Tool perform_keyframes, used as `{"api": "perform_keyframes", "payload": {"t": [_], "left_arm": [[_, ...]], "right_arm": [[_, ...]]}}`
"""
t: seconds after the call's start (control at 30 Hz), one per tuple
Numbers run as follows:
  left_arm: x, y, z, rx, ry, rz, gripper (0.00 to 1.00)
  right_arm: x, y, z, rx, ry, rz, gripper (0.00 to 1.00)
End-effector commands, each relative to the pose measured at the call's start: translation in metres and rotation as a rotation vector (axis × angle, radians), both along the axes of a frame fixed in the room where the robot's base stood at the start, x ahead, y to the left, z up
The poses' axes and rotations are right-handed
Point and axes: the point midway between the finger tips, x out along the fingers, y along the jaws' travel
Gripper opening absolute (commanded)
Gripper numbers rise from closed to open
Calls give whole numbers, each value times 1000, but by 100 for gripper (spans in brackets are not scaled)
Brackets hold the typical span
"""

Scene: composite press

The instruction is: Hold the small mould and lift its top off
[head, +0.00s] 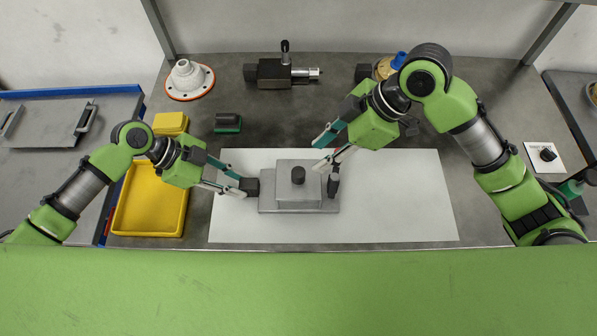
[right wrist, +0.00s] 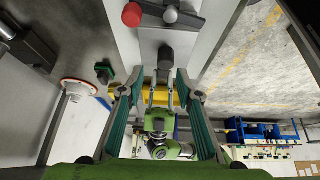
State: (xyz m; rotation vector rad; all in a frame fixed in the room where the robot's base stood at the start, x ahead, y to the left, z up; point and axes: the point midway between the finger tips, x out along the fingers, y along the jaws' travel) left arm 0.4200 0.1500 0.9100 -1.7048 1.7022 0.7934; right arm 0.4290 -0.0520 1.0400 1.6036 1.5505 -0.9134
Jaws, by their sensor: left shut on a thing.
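The small mould (head: 285,200) is a grey stepped block on the white sheet. Its raised top (head: 312,192) has a black knob (head: 298,174). Black handles stick out at the base's left (head: 252,187) and right (head: 333,186). My left gripper (head: 241,188) is shut on the left handle. My right gripper (head: 320,156) is open and empty, behind and above the mould's right rear corner. In the right wrist view its two teal fingers (right wrist: 161,110) stand wide apart with nothing between them close up. The top sits on the base with no visible gap.
A yellow tray (head: 150,233) stands at the left. A white flanged part (head: 190,80), a dark valve-like tool (head: 272,73) and a green-and-black block (head: 228,122) lie along the back. The white sheet (head: 400,200) is clear to the right of the mould.

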Motion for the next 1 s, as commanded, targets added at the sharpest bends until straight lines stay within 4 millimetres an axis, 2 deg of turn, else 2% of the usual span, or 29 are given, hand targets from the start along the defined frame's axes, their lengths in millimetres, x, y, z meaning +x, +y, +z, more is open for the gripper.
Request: {"api": "perform_keyframes", "payload": {"t": [0.1,0.27,0.7,1.0], "left_arm": [[0,0,0,-1,-1,-1,0],[0,0,0,-1,-1,-1,0],[0,0,0,-1,0,-1,0],[0,-1,0,-2,0,-1,0]], "right_arm": [[-8,3,-1,4,19,23,32],[-10,11,-13,5,25,25,32],[-9,40,-64,4,22,24,32],[-9,47,-77,4,21,24,32]]}}
